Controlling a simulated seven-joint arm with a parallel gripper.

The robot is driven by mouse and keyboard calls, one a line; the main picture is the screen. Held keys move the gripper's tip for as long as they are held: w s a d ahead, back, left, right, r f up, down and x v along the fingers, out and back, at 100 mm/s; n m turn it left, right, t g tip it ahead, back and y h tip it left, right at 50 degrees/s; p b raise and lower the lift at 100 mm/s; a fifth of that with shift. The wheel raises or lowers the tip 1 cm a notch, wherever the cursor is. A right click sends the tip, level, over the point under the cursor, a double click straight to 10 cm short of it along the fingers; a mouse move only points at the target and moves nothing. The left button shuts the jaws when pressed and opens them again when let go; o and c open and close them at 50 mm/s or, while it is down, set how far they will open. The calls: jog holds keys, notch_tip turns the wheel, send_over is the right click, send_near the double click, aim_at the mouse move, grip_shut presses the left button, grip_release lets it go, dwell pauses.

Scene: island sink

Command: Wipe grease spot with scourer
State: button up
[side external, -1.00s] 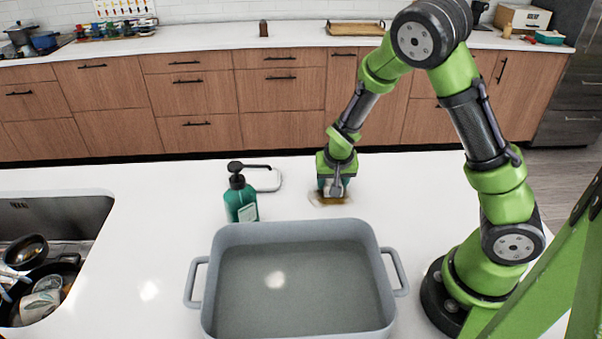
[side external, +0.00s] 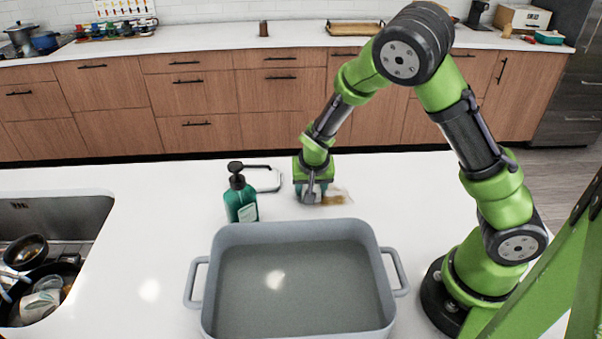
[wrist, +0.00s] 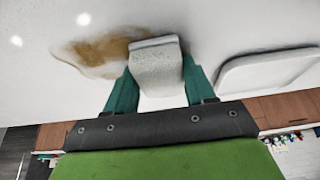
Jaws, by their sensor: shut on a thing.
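My gripper (side external: 311,196) is low over the white counter behind the grey basin. In the wrist view its two teal fingers (wrist: 155,95) are shut on a pale grey, speckled scourer (wrist: 156,70), one finger on each side. The scourer appears to be down at the counter surface. A brown, smeared grease spot (wrist: 100,50) lies on the counter beside the scourer, touching or partly under its edge. In the side view the grease spot (side external: 334,199) shows just right of my gripper. The scourer is mostly hidden by the gripper in the side view.
A green pump bottle (side external: 241,200) stands left of my gripper. A white dish (side external: 268,180) lies behind it and also shows in the wrist view (wrist: 268,70). A grey basin of water (side external: 220,237) stands in front. The sink (side external: 85,215) is at left. Counter right of the spot is clear.

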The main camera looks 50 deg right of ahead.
aim_at(323, 199)
jog(key=shift+s+d, duration=3.9)
jog(key=shift+s+a, duration=0.1)
jog(key=shift+s, duration=0.2)
jog(key=shift+s+a, duration=0.25)
jog(key=shift+a, duration=0.3)
jog(key=shift+w+a+r, duration=0.1)
jog(key=shift+w+a, duration=1.2)
jog(key=shift+w, duration=0.15)
jog(key=shift+w+a, duration=0.2)
jog(key=shift+a, duration=0.1)
jog(key=shift+w+a, duration=0.55)
jog(key=shift+w, duration=0.05)
jog(key=shift+w+a, duration=0.2)
jog(key=shift+a, duration=0.05)
jog(key=shift+w+a, duration=0.3)
jog(key=shift+w, duration=0.05)
jog(key=shift+w+a+f, duration=0.2)
jog(key=shift+w+a+r, duration=0.25)
jog(key=shift+w+a, duration=1)
jog(key=shift+s+r, duration=0.1)
jog(key=shift+r, duration=3.8)
